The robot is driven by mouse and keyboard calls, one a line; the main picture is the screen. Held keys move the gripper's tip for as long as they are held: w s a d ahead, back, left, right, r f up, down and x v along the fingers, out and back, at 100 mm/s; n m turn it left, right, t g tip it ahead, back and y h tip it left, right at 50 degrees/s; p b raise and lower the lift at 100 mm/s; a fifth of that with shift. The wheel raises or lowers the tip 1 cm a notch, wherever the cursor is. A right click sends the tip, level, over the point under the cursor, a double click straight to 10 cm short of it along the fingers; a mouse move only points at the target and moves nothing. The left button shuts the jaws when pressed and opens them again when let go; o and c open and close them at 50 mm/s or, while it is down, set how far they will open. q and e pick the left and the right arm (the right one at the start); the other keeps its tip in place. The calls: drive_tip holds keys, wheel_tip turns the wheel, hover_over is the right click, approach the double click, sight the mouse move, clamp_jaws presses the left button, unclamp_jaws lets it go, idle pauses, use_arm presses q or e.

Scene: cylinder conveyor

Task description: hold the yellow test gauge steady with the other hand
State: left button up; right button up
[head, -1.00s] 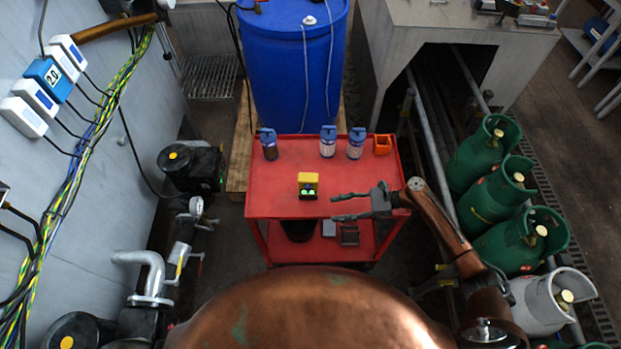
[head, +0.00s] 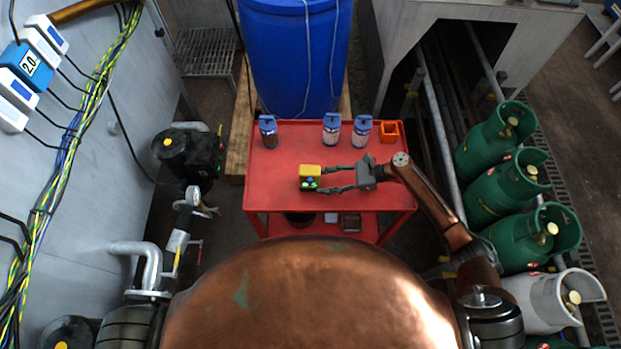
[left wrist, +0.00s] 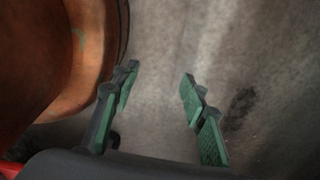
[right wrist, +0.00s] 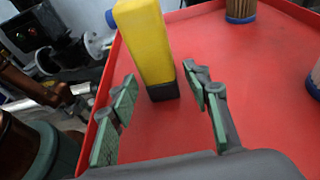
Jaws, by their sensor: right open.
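The yellow test gauge (head: 310,171), with a black lower part and green lights, stands on the red cart top (head: 275,196). My right gripper (head: 322,178) is open, with its fingertips close to the gauge from the right in the head view. In the right wrist view the gauge (right wrist: 147,45) rises just beyond and between the open fingers (right wrist: 160,85); whether they touch it I cannot tell. My left gripper (left wrist: 158,75) is open and empty over bare grey floor in the left wrist view. It does not show in the head view.
Several blue-capped canisters, one of them dark (head: 268,132), and an orange holder (head: 388,131) stand along the cart's back edge. A blue drum (head: 295,60) is behind the cart. Green gas cylinders (head: 505,187) line the right. The cart's front left is clear.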

sight(314, 182)
drive_tip(key=x, duration=0.3)
drive_tip(key=shift+a+r+p, duration=0.1)
drive_tip(key=shift+p, duration=0.25)
drive_tip(key=shift+a+f, duration=0.2)
drive_tip(key=shift+a, duration=0.25)
drive_tip(key=c, duration=0.6)
drive_tip(key=shift+o, duration=1)
use_arm(q)
drive_tip(key=shift+w+r, duration=0.3)
drive_tip(key=shift+w, duration=0.65)
use_arm(e)
drive_tip(key=c, duration=0.8)
use_arm(q)
clamp_jaws()
